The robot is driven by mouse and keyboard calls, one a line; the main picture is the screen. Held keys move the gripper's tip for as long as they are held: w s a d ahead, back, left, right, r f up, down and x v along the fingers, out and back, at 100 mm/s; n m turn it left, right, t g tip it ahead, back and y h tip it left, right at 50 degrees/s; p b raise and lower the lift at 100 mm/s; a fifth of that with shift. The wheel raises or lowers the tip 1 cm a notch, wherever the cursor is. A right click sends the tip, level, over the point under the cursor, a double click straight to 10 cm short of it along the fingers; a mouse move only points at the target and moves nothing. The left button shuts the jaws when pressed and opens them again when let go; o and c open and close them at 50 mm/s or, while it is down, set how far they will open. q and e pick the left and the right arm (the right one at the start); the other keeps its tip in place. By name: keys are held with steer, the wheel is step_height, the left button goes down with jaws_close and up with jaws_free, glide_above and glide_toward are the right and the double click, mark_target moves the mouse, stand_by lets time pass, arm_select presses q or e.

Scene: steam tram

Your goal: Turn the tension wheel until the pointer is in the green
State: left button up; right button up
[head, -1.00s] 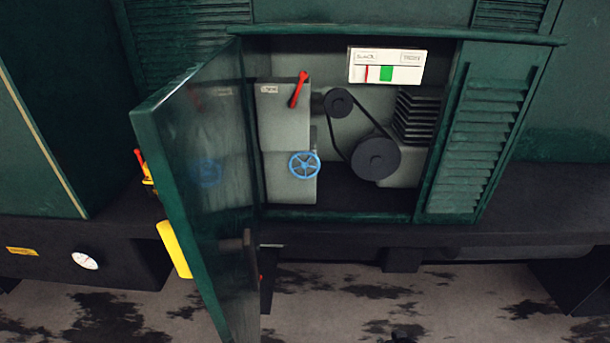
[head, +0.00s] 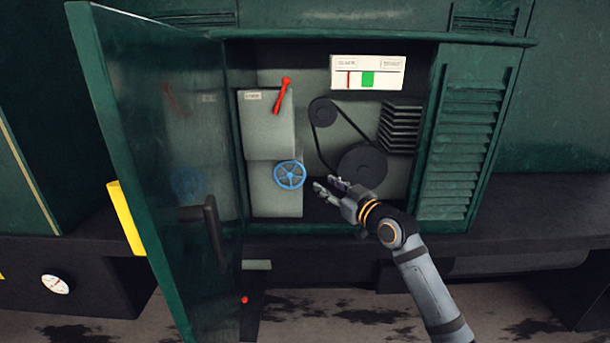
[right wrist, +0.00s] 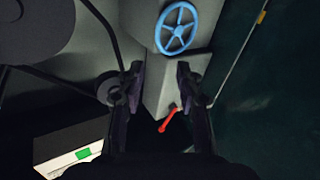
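The blue tension wheel (head: 289,175) sits on the lower grey box inside the open cabinet. It also shows in the right wrist view (right wrist: 176,27), ahead of the fingers. The white gauge (head: 368,72) is at the cabinet's top right. Its red pointer (head: 348,80) stands left of the green band (head: 368,79), outside it. My right gripper (head: 325,186) is open and empty, just right of the wheel and apart from it. In the right wrist view its two fingers (right wrist: 160,85) are spread. My left gripper is not in view.
The green door (head: 165,170) stands open at the left, its dark handle (head: 205,228) jutting out. A red lever (head: 282,95) is above the wheel on the upper grey box. A belt with two black pulleys (head: 361,165) lies right of the wheel.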

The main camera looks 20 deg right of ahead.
mark_target(303, 170)
steer(key=p+x, duration=0.1)
steer(key=x, duration=0.9)
steer(key=shift+w+f, duration=0.15)
steer(key=shift+w, duration=0.05)
steer(key=shift+c, duration=0.2)
jaws_close()
